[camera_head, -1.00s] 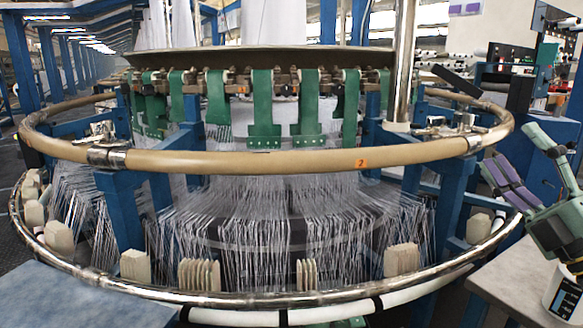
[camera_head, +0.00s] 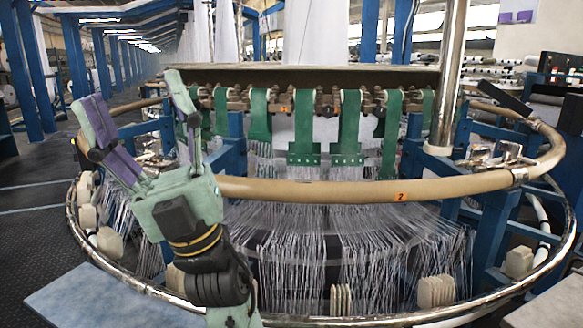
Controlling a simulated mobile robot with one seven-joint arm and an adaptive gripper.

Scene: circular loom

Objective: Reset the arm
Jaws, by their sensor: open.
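My gripper (camera_head: 136,96) is raised at the left of the head view, in front of the loom's left side. Its green fingers with purple pads point up and stand apart, and nothing shows between them. My arm (camera_head: 212,265) comes up from the bottom edge and hides part of the tan ring and the threads behind it. The circular loom (camera_head: 340,190) fills the middle and right.
The loom's tan upper ring (camera_head: 310,190) and metal lower rail (camera_head: 375,321) curve close behind my arm. Pale blocks (camera_head: 436,291) sit along the rail. A grey tabletop (camera_head: 103,296) shows at lower left. Open dark floor (camera_head: 38,190) lies at far left.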

